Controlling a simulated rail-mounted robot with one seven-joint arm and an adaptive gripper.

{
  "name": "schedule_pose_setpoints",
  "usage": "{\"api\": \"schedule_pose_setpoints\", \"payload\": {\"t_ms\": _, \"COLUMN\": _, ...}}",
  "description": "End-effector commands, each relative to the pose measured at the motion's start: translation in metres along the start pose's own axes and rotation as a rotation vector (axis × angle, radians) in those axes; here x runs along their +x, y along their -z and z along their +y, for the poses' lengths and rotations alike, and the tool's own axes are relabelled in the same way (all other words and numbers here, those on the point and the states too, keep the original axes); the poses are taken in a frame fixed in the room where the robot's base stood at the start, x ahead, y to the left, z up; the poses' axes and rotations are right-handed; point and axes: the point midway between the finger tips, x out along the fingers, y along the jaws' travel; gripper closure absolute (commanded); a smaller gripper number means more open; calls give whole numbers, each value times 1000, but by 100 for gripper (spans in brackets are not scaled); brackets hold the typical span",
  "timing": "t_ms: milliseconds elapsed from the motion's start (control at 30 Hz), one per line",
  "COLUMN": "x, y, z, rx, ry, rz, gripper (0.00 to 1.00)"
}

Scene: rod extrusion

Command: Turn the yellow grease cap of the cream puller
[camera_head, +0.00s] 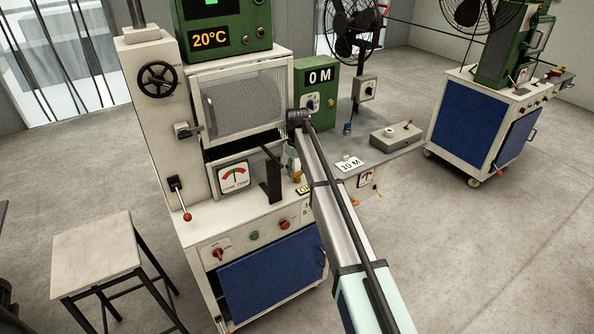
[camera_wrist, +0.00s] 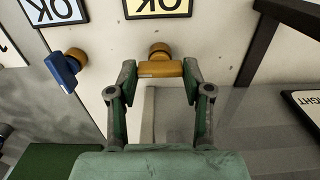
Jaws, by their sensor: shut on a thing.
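The yellow grease cap (camera_wrist: 160,68), a bar-shaped handle on a round stem, sits on a cream panel in the wrist view. My gripper (camera_wrist: 160,72) has one finger at each end of the bar and is shut on it. The bar lies roughly level across that picture. In the head view my gripper (camera_head: 294,165) is at the right side of the cream machine (camera_head: 150,95), mostly hidden by my arm. Only a small yellow-orange bit of the cap shows there.
A second cap with a blue bar (camera_wrist: 62,72) stands left of my gripper in the wrist view. A dark bracket (camera_wrist: 262,40) is to the right. A grey control box (camera_head: 395,136) stands nearby.

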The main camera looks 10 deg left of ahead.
Motion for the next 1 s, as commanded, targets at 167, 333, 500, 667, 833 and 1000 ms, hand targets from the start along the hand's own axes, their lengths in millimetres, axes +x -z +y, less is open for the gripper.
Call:
{"api": "schedule_pose_setpoints", "payload": {"t_ms": 167, "x": 0, "y": 0, "z": 0, "rx": 0, "ry": 0, "rz": 0, "gripper": 85}}
{"api": "schedule_pose_setpoints", "payload": {"t_ms": 333, "x": 0, "y": 0, "z": 0, "rx": 0, "ry": 0, "rz": 0, "gripper": 40}}
{"api": "schedule_pose_setpoints", "payload": {"t_ms": 500, "x": 0, "y": 0, "z": 0, "rx": -1, "ry": 0, "rz": 0, "gripper": 40}}
{"api": "schedule_pose_setpoints", "payload": {"t_ms": 667, "x": -1, "y": 0, "z": 0, "rx": -1, "ry": 0, "rz": 0, "gripper": 40}}
{"api": "schedule_pose_setpoints", "payload": {"t_ms": 833, "x": -15, "y": 0, "z": 0, "rx": -1, "ry": -1, "rz": 2, "gripper": 40}}
{"api": "schedule_pose_setpoints", "payload": {"t_ms": 1000, "x": -44, "y": 1, "z": 0, "rx": -1, "ry": -1, "rz": 2, "gripper": 40}}
